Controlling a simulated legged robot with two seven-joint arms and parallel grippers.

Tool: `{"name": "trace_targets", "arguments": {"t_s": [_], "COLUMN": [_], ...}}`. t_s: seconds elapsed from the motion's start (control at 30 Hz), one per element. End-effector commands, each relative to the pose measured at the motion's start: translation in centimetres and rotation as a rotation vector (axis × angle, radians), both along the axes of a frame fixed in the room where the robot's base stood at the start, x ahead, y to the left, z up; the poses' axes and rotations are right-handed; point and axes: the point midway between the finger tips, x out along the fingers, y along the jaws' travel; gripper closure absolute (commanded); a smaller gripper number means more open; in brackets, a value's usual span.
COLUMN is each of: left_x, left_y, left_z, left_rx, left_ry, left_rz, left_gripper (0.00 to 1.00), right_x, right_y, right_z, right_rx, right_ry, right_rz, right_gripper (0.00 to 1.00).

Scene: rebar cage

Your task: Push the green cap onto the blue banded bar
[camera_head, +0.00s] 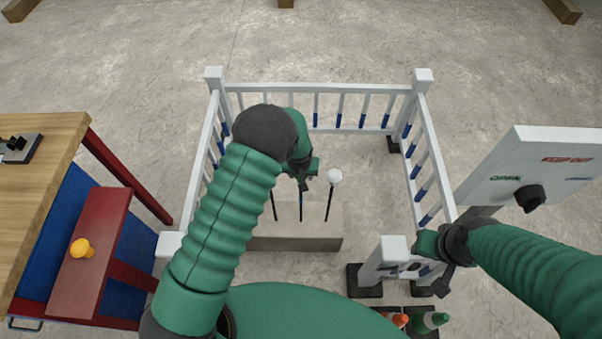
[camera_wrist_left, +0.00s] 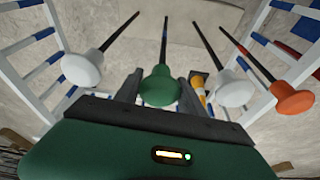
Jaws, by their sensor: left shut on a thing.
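In the left wrist view the green cap (camera_wrist_left: 160,86) sits between the two fingers of my left gripper (camera_wrist_left: 158,92), which is shut on it. A dark bar (camera_wrist_left: 165,38) lines up behind the cap; whether the cap is seated on it I cannot tell. In the head view my left gripper (camera_head: 303,186) is over the middle bar (camera_head: 301,207), which looks bluish; its cap is hidden there. My right gripper (camera_head: 428,246) is by the front right post; its fingers are unclear.
Bars with white caps (camera_wrist_left: 82,68) (camera_wrist_left: 233,88) and an orange cap (camera_wrist_left: 292,98) stand close by. The bars rise from a concrete block (camera_head: 295,238). White railings (camera_head: 318,87) with blue-marked balusters surround it. A sign (camera_head: 535,165) stands right, a wooden table (camera_head: 30,190) left.

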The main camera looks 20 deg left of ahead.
Motion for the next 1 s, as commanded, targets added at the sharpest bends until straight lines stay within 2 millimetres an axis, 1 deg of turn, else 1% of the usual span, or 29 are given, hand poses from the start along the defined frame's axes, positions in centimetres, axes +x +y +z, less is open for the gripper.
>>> {"name": "trace_targets", "arguments": {"t_s": [0.67,0.7,0.87,1.0], "left_x": [0.0,0.0,0.0,0.0], "left_y": [0.0,0.0,0.0,0.0], "left_z": [-1.8,-1.7,-1.7,-1.7], "left_rx": [0.000,0.000,0.000,0.000], "left_ry": [0.000,0.000,0.000,0.000], "left_rz": [0.000,0.000,0.000,0.000], "left_gripper": [0.91,0.50,0.29,0.28], "right_x": [0.0,0.0,0.0,0.0], "right_y": [0.0,0.0,0.0,0.0], "right_z": [-1.2,-1.1,-1.1,-1.1], "right_rx": [0.000,0.000,0.000,0.000], "right_ry": [0.000,0.000,0.000,0.000], "right_rz": [0.000,0.000,0.000,0.000], "right_gripper": [0.64,0.64,0.64,0.64]}}
